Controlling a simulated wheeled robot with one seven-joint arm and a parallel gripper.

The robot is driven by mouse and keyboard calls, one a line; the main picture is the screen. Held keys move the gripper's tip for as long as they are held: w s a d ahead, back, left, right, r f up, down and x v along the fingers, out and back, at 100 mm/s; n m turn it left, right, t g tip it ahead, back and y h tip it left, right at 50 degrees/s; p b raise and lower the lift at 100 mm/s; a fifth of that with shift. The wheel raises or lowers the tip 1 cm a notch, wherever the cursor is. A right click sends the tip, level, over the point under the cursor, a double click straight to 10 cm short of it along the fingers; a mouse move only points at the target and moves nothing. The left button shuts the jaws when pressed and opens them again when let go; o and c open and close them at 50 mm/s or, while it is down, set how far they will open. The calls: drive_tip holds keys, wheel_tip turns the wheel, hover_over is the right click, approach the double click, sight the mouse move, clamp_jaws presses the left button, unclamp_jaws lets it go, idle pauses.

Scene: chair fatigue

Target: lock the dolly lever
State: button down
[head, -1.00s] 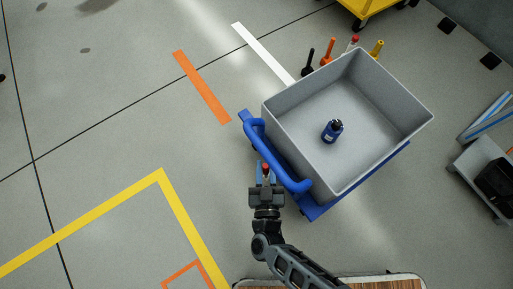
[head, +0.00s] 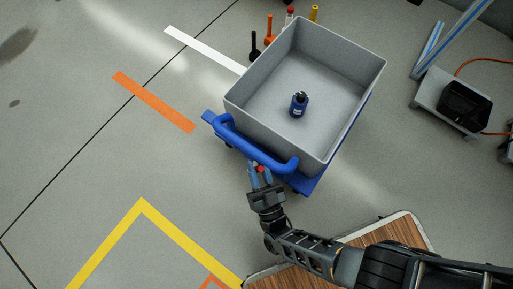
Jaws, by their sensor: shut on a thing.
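The dolly is a blue platform (head: 315,178) with a blue tubular handle (head: 243,143) at its lower-left side, carrying a grey open bin. My gripper (head: 259,172) is just below the handle, close to its lower-right end. It is shut on a small red-tipped piece (head: 261,169), which looks like the dolly lever. Only the red tip shows between the bluish fingers. The lever's shaft and base are hidden, so its angle cannot be told.
The grey bin (head: 243,116) holds a dark blue bottle-like object (head: 298,104). Several coloured upright handles (head: 270,32) stand behind it. A wood-topped surface (head: 405,233) lies under my arm. A grey stand (head: 435,85) is at right. Floor at left is clear.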

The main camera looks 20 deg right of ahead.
idle(0.5)
drive_tip(key=c, duration=1)
unclamp_jaws()
drive_tip(key=shift+s+d+f, duration=0.1)
drive_tip(key=shift+s+d, duration=0.05)
drive_tip(key=shift+s, duration=0.05)
